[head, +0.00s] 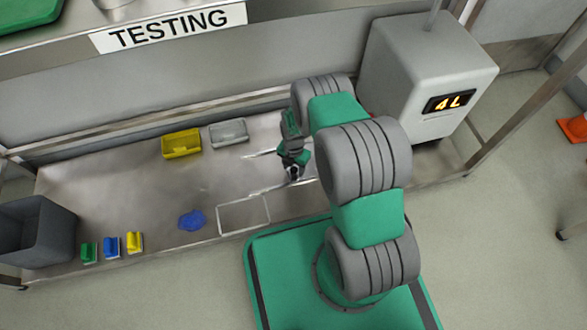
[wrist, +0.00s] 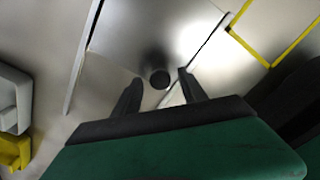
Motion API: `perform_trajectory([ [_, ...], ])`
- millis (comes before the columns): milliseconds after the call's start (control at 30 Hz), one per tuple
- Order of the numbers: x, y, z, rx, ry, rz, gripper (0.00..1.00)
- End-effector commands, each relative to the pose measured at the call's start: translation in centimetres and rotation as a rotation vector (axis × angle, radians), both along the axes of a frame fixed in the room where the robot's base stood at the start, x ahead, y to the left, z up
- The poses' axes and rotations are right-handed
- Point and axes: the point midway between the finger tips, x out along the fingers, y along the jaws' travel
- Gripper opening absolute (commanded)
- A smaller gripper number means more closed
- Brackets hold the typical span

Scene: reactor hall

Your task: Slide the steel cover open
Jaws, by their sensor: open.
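The steel cover (wrist: 140,42) is a flat, shiny plate between two thin rails in the wrist view. In the head view my gripper (head: 294,173) points down at the bench near the ends of the rails. My arm hides much of the cover there. Whether the fingertips are level with the knob, I cannot tell.
On the steel bench are a yellow tray (head: 181,144), a grey tray (head: 228,132), a blue piece (head: 192,220) and a white outlined rectangle (head: 243,215). Small coloured blocks (head: 111,246) and a dark bin (head: 38,232) are at left. A grey machine (head: 425,75) reading "4L" stands at right.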

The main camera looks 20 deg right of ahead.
Motion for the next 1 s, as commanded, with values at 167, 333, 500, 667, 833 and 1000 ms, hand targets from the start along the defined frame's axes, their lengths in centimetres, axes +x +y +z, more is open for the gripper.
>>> perform_trajectory([
  [167, 0.01, -0.08, 0.08, 0.000, 0.000, -0.001, 0.50],
  [333, 0.00, -0.10, 0.09, 0.000, 0.000, -0.002, 0.36],
  [500, 0.01, -0.11, 0.09, 0.000, 0.000, -0.002, 0.22],
  [667, 0.00, -0.11, 0.09, 0.000, 0.000, -0.002, 0.09],
  [833, -0.01, -0.11, 0.09, 0.000, 0.000, -0.002, 0.00],
  [1000, -0.01, -0.12, 0.09, 0.000, 0.000, -0.002, 0.00],
])
